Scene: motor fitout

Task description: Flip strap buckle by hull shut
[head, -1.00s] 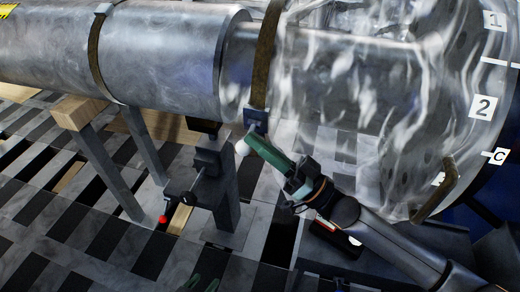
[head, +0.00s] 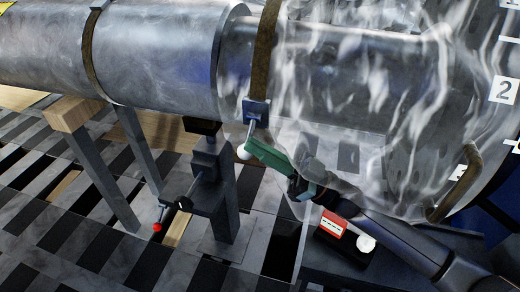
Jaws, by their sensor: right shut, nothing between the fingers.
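The brown strap (head: 264,60) runs around the metal cylinder in the head view, beside the clear hull (head: 350,80). Its blue buckle (head: 256,112) sits at the strap's lower end. A short lever with a white ball knob (head: 243,153) hangs down from the buckle, angled slightly left. My right gripper (head: 253,146) comes from the lower right with its green fingers shut and empty. Its fingertips are right beside the lever and knob; I cannot tell whether they touch. My left gripper is not clearly in view.
A second strap (head: 91,60) circles the cylinder at left. A wooden-topped stand (head: 73,114) and a dark clamp post (head: 213,180) with a red knob (head: 157,227) stand below. A dark bench with a red-and-white label (head: 333,224) lies under my right arm.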

